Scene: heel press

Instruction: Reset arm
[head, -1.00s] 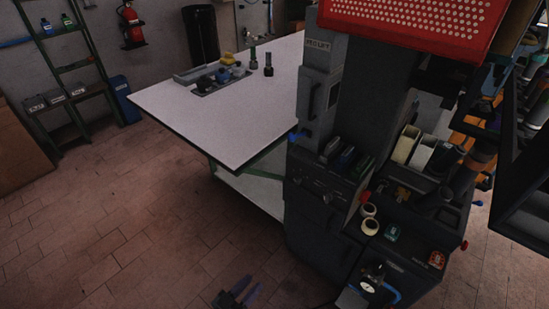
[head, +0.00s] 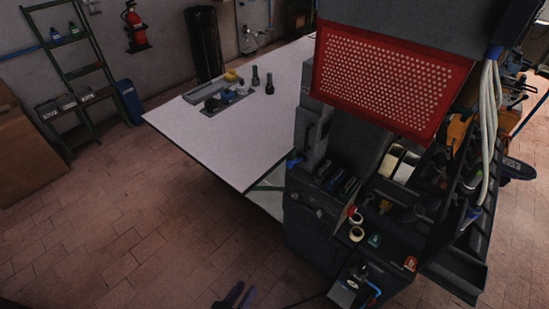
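My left gripper (head: 236,296) shows at the bottom edge of the head view, left of the dark press machine (head: 318,232). Two dark bluish fingers point up and stand apart, with nothing between them. The gripper is over the tiled floor and touches nothing that I can see. The rest of the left arm is cut off by the frame. My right gripper is not in view.
The dark machine has a red perforated guard (head: 385,80) and trays of tape and tools at its right. A white table (head: 215,150) stands behind it, bearing a tool tray (head: 228,100). The tiled floor (head: 120,235) at left is clear.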

